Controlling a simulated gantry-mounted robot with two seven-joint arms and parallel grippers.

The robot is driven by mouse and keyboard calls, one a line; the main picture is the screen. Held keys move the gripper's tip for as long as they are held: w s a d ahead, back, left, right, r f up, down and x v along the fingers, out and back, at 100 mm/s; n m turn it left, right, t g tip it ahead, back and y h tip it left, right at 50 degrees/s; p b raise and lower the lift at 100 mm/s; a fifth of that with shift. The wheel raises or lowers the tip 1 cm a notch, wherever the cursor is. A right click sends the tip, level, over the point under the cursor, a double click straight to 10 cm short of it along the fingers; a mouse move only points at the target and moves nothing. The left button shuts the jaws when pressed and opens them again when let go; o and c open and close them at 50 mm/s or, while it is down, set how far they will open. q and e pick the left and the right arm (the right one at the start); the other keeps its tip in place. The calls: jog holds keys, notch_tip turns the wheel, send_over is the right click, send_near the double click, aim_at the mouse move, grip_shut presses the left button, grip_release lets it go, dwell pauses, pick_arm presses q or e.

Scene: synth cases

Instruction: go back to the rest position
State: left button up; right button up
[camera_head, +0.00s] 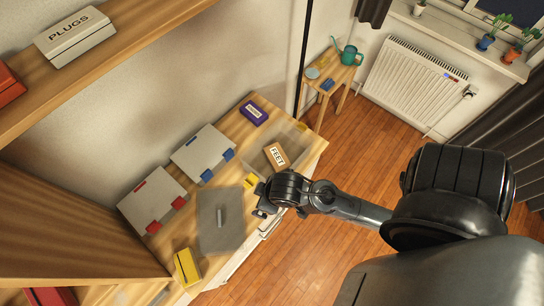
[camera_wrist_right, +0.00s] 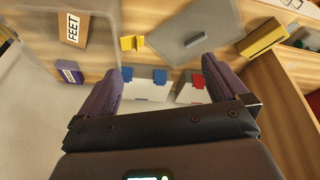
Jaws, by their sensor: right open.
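My right gripper (camera_head: 264,204) is over the front edge of the wooden worktop (camera_head: 232,123) in the head view, beside the clear bin (camera_head: 297,157) and a grey lid with a handle (camera_head: 219,238). In the right wrist view my right gripper (camera_wrist_right: 166,68) has its two fingers wide apart with nothing between them. A box labelled FEET (camera_head: 275,156) is within the clear bin's outline; it also shows in the wrist view (camera_wrist_right: 73,29). The lid lies flat on the worktop, apart from the bin. My left gripper is not in view.
Two pale cases, one with blue latches (camera_head: 203,148) and one with red latches (camera_head: 151,195), lie along the wall. A purple box (camera_head: 254,113) and a yellow box (camera_head: 186,266) are on the worktop. A shelf with a PLUGS box (camera_head: 76,40) hangs above.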

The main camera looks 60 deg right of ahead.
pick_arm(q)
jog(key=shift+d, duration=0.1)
pick_arm(e)
jog(key=s+r, duration=0.2)
jog(key=shift+s+a+r, duration=0.1)
jog(key=shift+s+r, duration=0.1)
jog(key=shift+s, duration=0.15)
